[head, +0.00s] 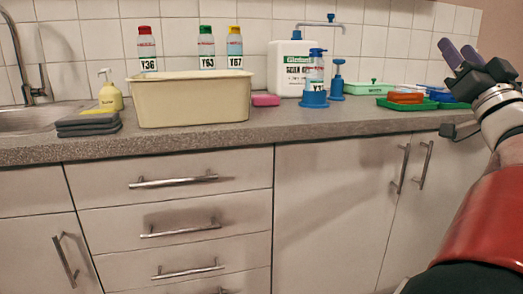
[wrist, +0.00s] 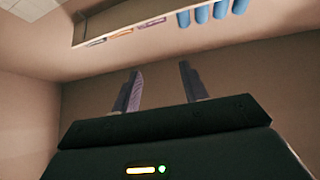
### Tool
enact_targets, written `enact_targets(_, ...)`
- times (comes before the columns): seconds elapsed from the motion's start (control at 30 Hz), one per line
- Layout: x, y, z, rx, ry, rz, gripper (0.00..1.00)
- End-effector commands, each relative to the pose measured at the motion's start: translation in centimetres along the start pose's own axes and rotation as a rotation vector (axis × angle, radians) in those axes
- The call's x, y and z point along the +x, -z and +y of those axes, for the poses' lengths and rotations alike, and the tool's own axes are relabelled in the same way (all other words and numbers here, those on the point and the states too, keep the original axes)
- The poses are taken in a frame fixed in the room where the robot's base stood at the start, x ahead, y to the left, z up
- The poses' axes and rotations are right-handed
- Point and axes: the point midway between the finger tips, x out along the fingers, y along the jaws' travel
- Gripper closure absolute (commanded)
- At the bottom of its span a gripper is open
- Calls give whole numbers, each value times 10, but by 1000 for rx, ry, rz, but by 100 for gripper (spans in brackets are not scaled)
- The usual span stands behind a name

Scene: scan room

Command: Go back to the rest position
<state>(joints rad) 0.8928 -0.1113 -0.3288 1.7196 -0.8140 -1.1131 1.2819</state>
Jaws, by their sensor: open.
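My gripper (head: 460,54) is at the upper right of the head view, raised above the right end of the counter, in front of the tiled wall's edge. Its two purple-grey fingers stand apart with nothing between them. In the wrist view my gripper (wrist: 160,88) also shows open and empty, its fingers pointing up the picture towards a bare brown wall. My arm comes in from the lower right of the head view.
The grey counter (head: 300,126) holds a cream tub (head: 192,103), labelled bottles, a white canister (head: 288,68), a blue-capped bottle (head: 313,74) in a blue holder, and trays (head: 407,104) at right. A shelf (wrist: 120,32) with blue cylinders (wrist: 201,14) is in the wrist view.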

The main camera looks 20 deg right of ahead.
Motion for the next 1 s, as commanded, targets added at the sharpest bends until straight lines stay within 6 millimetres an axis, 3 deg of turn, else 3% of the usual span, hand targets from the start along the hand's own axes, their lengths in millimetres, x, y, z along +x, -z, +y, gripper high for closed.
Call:
enact_targets(0.17, 10, -36, -24, 24, -171, -54, 56)
enact_targets(0.27, 2, -78, -48, 43, -290, -179, 56)
enact_targets(0.37, -22, -131, -82, 52, -372, -383, 56)
enact_targets(0.5, -80, -200, -142, 34, -385, -724, 56)
enact_targets(0.57, -110, -223, -168, 18, -358, -872, 56)
enact_targets(0.7, -191, -262, -226, -39, -234, -1203, 56)
enact_targets(0.9, -302, -279, -283, -137, 10, -1576, 56)
enact_targets(1.0, -338, -279, -296, -172, 102, -1685, 56)
